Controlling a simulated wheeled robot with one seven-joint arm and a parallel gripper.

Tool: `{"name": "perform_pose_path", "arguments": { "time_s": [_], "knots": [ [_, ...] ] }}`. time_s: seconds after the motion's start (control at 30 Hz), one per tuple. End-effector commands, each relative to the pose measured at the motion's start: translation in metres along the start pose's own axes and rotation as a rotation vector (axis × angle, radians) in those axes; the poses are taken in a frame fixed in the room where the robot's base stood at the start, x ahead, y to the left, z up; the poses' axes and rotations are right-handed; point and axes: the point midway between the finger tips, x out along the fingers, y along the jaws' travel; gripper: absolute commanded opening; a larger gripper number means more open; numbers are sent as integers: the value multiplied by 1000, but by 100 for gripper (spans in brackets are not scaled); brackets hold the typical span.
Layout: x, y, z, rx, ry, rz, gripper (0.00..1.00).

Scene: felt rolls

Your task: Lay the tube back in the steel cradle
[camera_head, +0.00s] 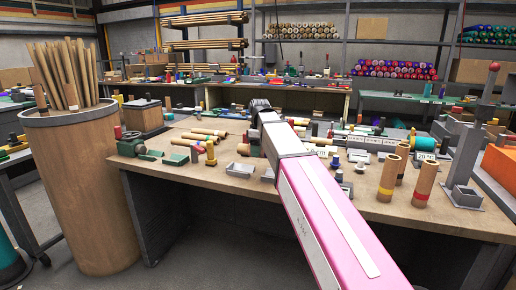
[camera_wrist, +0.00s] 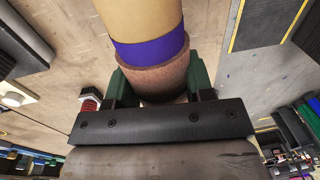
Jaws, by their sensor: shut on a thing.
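The tube (camera_wrist: 142,18) shows in the wrist view as a pale tan cylinder with a purple-blue band and a brown end. My gripper (camera_wrist: 158,86) has its green fingers on both sides of the brown end and is shut on it. The tube's far end runs out of the top of the wrist view. In the head view my pink and grey arm reaches over the workbench, and I cannot make out the gripper or the held tube there. I cannot tell which grey metal piece is the steel cradle.
The workbench (camera_head: 210,172) is crowded. Small grey open trays (camera_head: 240,170) lie near its front edge, and banded tubes (camera_head: 389,177) stand upright at right. A grey stand with a post (camera_head: 465,196) is at far right. A tall bin of rods (camera_head: 85,190) stands left.

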Motion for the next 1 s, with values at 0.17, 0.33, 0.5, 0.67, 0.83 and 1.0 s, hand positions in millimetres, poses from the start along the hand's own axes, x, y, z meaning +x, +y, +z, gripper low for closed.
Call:
{"name": "perform_pose_path", "arguments": {
  "time_s": [0.17, 0.33, 0.5, 0.67, 0.83, 1.0],
  "knots": [
    [0, 0, 0, -2, 0, 0, 5],
    [0, 0, 0, 0, 0, -1, 5],
    [4, 0, 0, 0, 0, -3, 5],
    [14, 1, 0, 1, -1, -4, 5],
    [28, 2, 0, 1, -1, -3, 5],
    [44, 4, 0, 1, 0, -3, 5]
  ]
}}
